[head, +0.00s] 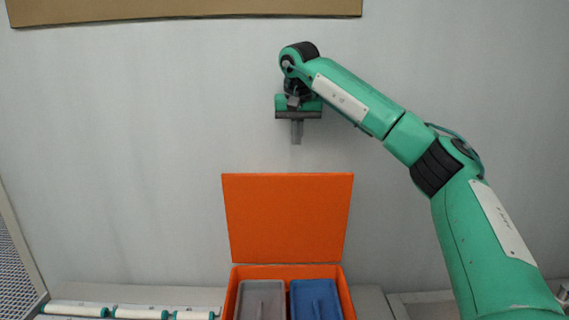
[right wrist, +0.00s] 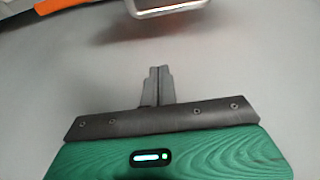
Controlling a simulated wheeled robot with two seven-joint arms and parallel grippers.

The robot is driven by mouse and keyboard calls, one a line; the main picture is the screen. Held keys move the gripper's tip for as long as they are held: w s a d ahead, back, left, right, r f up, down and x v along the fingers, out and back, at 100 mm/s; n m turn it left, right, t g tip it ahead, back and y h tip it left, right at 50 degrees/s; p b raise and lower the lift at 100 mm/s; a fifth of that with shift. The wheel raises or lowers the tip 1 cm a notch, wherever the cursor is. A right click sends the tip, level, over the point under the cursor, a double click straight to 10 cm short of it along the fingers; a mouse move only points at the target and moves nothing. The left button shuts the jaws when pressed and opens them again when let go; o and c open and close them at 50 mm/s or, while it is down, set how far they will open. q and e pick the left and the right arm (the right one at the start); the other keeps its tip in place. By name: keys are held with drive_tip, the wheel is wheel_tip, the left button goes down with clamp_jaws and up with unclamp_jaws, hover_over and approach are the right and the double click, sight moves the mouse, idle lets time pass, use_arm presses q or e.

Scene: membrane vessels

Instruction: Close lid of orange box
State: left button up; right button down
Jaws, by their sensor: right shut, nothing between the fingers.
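The orange box (head: 345,292) sits at the bottom centre of the head view. Its orange lid (head: 288,218) stands open, upright at the back of the box. Inside are a grey container (head: 262,300) on the left and a blue container (head: 316,300) on the right. My right gripper (head: 296,140) is shut and empty, pointing down above the lid and apart from it. Its closed fingers also show in the right wrist view (right wrist: 157,82). An orange strip (right wrist: 58,6) shows at the top left of the wrist view. My left gripper is not in view.
White rollers (head: 140,312) lie left of the box at the bottom. A perforated panel (head: 14,265) stands at the far left. A pale wall (head: 130,130) is behind, with a brown board (head: 180,10) at the top. The space around the gripper looks clear.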

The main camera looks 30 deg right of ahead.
drive_tip(key=x, duration=0.1)
drive_tip(key=p+x, duration=0.1)
drive_tip(key=x, duration=0.3)
drive_tip(key=shift+s+p, duration=0.25)
drive_tip(key=shift+p, duration=0.15)
drive_tip(key=x, duration=0.2)
drive_tip(key=p+x, duration=0.1)
drive_tip(key=x, duration=0.1)
drive_tip(key=shift+w+f, duration=0.15)
drive_tip(key=shift+w, duration=0.15)
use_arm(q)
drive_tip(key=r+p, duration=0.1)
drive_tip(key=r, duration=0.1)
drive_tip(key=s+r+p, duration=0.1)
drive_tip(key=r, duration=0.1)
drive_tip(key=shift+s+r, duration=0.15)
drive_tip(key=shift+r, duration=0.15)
use_arm(e)
drive_tip(key=s+a, duration=0.2)
drive_tip(key=s, duration=0.1)
drive_tip(key=shift+s+f, duration=0.15)
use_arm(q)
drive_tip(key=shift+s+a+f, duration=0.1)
